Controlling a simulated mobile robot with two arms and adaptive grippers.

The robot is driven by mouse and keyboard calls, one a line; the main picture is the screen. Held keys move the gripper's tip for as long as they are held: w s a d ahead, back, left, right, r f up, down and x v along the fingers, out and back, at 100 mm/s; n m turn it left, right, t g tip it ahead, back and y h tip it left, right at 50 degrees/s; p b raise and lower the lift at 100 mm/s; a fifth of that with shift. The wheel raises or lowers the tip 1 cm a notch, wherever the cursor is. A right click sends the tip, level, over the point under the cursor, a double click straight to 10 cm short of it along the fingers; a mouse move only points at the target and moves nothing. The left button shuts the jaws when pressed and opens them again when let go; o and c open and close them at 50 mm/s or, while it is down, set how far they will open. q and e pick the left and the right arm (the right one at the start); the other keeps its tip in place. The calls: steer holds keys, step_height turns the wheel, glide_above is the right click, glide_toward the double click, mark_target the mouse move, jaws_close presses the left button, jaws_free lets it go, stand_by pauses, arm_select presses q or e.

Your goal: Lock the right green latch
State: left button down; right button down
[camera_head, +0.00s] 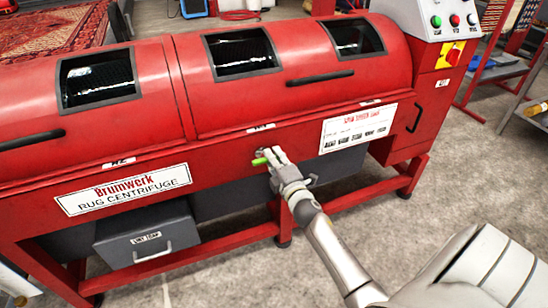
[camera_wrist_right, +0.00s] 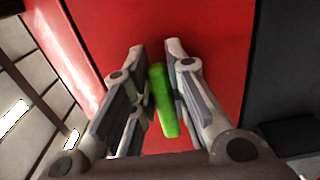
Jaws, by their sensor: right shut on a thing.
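The right green latch (camera_head: 259,161) is a small bright green handle on the front of the red rug centrifuge (camera_head: 225,170), below the lid seam. My right gripper (camera_head: 268,156) reaches it from the lower right and is shut on it. In the right wrist view the green latch (camera_wrist_right: 163,102) stands nearly upright, slightly tilted, between the two fingers of my right gripper (camera_wrist_right: 156,60). The fingers hide part of the latch in the head view. My left gripper is not in view.
The closed lids have dark windows and black handles (camera_head: 320,78). A control box (camera_head: 437,20) with buttons stands at the right end. A grey drawer (camera_head: 148,242) sits under the machine. Red frame legs (camera_head: 283,222) stand near my right arm. The concrete floor (camera_head: 440,200) in front is open.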

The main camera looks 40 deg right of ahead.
steer(key=shift+a+f, duration=0.1)
stand_by(0.3)
steer(key=c, duration=1.4)
jaws_free()
steer(key=shift+c, duration=0.2)
steer(key=shift+o, duration=0.3)
steer(key=v, duration=1.2)
steer(key=shift+f, duration=0.1)
